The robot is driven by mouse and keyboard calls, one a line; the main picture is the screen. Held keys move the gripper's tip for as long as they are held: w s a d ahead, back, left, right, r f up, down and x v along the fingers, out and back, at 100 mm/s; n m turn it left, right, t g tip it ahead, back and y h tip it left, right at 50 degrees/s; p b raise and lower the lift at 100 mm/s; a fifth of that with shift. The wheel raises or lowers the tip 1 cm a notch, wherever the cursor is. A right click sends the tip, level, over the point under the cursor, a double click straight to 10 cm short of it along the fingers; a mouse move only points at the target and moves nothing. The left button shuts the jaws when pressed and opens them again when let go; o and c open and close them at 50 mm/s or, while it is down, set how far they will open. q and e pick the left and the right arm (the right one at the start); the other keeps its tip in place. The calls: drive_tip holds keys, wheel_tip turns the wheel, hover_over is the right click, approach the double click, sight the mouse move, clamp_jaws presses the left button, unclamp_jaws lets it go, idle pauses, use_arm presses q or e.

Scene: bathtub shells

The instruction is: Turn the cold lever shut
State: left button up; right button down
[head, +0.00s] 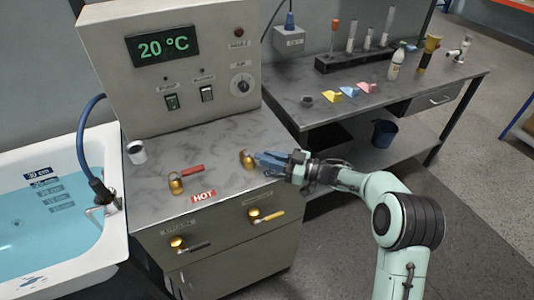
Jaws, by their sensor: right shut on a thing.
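The cold lever (247,160) has a brass valve body on the grey top of the cabinet, right of the hot lever. Its handle is mostly hidden by my right gripper (268,160), which comes in from the right and is shut on it. Blue shows at the gripper's fingers, and I cannot clearly separate handle from fingers. A blue label below my right gripper is mostly covered. My left gripper is not in view.
A white bathtub (112,254) with blue water and a depth scale stands at the left. A control box (205,110) reading 20 °C rises behind the levers. Brass valves (178,242) with handles sit on the cabinet front. A workbench (430,82) with bottles and blocks stands behind right.

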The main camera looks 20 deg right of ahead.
drive_tip(key=shift+w+d+n+g+y+p, duration=0.4)
drive_tip(key=shift+n+g+y+p, duration=0.3)
drive_tip(key=shift+g+p, duration=0.1)
drive_tip(key=shift+a, duration=0.1)
drive_tip(key=c, duration=1)
unclamp_jaws()
drive_tip(key=shift+s, duration=0.1)
drive_tip(key=v, duration=1.3)
drive_tip(key=shift+b, duration=0.3)
